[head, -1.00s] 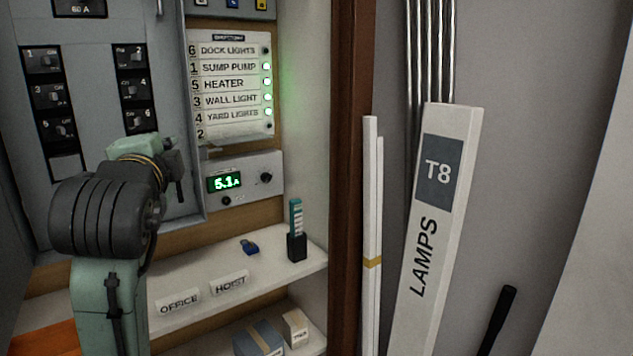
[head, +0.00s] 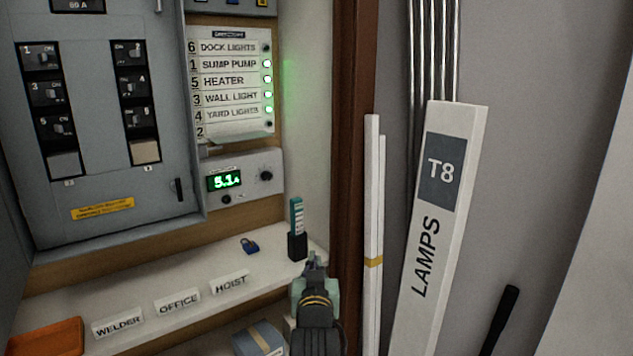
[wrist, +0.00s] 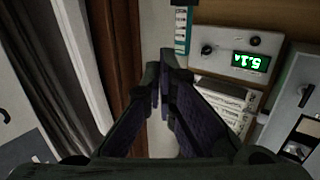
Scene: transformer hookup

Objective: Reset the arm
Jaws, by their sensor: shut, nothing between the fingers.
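My gripper (head: 315,262) is low in the head view, just right of the black holder on the shelf's right end. In the wrist view my gripper (wrist: 163,82) shows with its fingertips together and nothing between them. The breaker panel (head: 100,175) stands at the left, apart from my arm. The meter box (head: 245,178) reads 5.1 A in green and also shows upside down in the wrist view (wrist: 236,50). The directory card (head: 230,85) hangs above it with several lit green lamps.
The shelf (head: 190,270) carries WELDER, OFFICE and HOIST labels, a blue padlock (head: 249,246) and a black holder (head: 297,246) with a teal strip. An orange tray (head: 45,338) is at left. A brown post (head: 352,150) and the LAMPS box (head: 445,200) stand right.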

